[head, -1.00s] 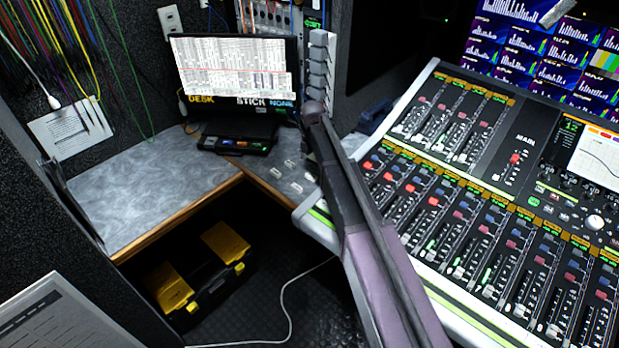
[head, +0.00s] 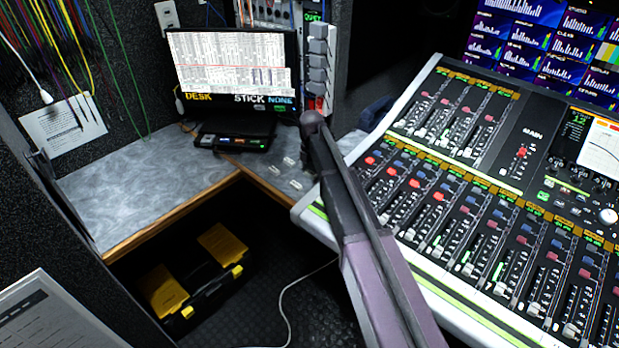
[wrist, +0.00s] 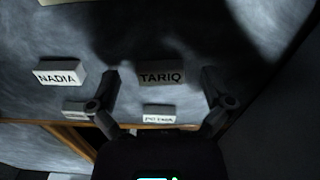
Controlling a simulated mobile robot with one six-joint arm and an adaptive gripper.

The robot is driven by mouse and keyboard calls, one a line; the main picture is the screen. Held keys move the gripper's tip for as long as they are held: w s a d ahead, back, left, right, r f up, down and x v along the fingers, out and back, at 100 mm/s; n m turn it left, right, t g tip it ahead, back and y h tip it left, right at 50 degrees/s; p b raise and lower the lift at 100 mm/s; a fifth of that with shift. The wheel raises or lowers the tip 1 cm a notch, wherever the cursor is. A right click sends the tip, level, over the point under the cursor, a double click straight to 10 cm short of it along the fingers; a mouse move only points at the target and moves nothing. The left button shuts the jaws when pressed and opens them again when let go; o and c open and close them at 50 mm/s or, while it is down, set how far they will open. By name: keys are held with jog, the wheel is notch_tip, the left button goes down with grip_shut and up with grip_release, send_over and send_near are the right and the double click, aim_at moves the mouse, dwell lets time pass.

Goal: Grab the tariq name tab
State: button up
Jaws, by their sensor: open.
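The tariq name tab (wrist: 161,78), a small pale block with dark letters reading TARIQ, lies on the grey desktop in the wrist view. My gripper (wrist: 160,85) is open, with one finger to each side of the tab in the picture. A gap shows on both sides, and nothing is held. The height of the fingertips above the desk is hard to tell. In the head view, small pale tabs (head: 275,170) lie on the desk beside my arm. Their lettering is too small to read there, and my arm hides the gripper.
The NADIA tab (wrist: 59,77) lies left of the tariq tab. Two more tabs lie nearer the wooden desk edge (wrist: 68,132); one (wrist: 158,114) is hard to read. A monitor (head: 232,70) stands behind, and the mixing console (head: 480,190) is at right. A dark surface rises at right in the wrist view.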

dwell(0.5)
jog(key=c, duration=0.9)
jog(key=shift+c, duration=0.3)
